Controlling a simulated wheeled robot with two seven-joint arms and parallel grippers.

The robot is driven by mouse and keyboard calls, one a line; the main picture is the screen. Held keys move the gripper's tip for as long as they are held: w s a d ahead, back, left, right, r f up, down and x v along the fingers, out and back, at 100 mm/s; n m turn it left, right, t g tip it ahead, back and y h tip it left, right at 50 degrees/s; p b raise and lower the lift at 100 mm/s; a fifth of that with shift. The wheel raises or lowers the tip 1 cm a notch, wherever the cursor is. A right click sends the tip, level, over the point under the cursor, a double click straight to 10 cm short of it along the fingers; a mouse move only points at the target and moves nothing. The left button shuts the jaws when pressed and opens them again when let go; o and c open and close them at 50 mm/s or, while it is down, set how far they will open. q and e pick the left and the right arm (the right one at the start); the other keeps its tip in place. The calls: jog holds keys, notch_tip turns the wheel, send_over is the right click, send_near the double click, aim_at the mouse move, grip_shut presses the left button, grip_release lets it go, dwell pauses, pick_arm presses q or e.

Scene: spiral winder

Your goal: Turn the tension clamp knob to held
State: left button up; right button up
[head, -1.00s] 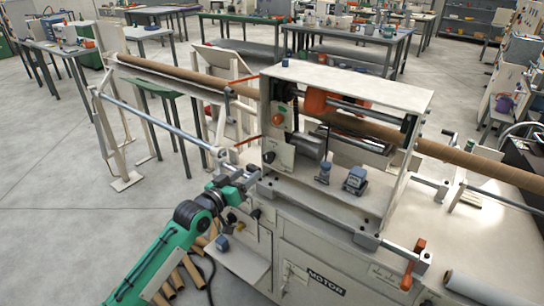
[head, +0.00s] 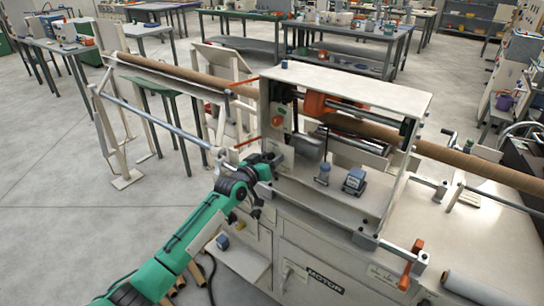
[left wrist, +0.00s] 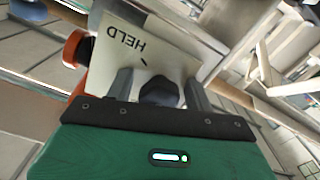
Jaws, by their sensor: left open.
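The tension clamp knob (left wrist: 160,91) is dark and faceted, on a pale panel (left wrist: 150,45) printed with the word HELD, which appears upside down in the left wrist view. A short dark mark shows between the knob and the word; I cannot tell which setting the knob points to. My left gripper (left wrist: 159,92) is open, with one finger on each side of the knob; contact is not clear. In the head view my left gripper (head: 274,161) reaches the lower left panel of the winder (head: 345,80) and hides the knob. My right gripper is not in view.
An orange-red button (head: 278,121) sits just above the gripper; it also shows in the left wrist view (left wrist: 76,50). A long brown tube (head: 460,158) runs through the winder. A metal bar (head: 165,122) lies left of the gripper. A crank with orange handle (head: 412,262) is at front right.

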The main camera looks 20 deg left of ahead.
pick_arm(q)
jog(key=c, duration=1)
